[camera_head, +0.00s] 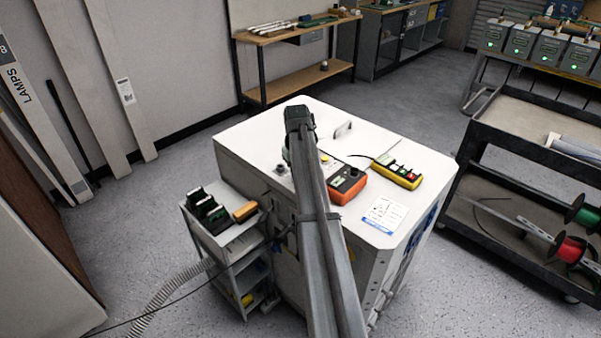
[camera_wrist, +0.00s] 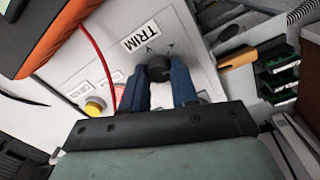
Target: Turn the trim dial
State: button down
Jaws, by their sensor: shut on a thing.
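The trim dial is a round black knob (camera_wrist: 158,68) under the TRIM label (camera_wrist: 141,36) on a light panel in the wrist view. My gripper (camera_wrist: 160,82) has its two blue fingers on either side of the knob and is shut on it. The lower part of the knob lies between the fingers. The panel is on top of the white transformer cabinet (camera_head: 262,133).
Beside the dial are a yellow button (camera_wrist: 94,106) and a red button (camera_wrist: 119,92), partly behind a finger. An orange meter (camera_head: 347,184) with a red lead and a yellow box (camera_head: 397,171) lie on the cabinet. A small cart (camera_head: 228,234) stands at its left.

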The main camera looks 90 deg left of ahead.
dwell(0.4)
jog(key=c, duration=0.9)
grip_release()
jog(key=shift+o, duration=0.2)
notch_tip(320, 180, up, 14)
jog(key=shift+s+d, duration=0.15)
jog(key=shift+s, duration=0.2)
jog(key=shift+w+f, duration=0.1)
jog(key=shift+f, duration=0.05)
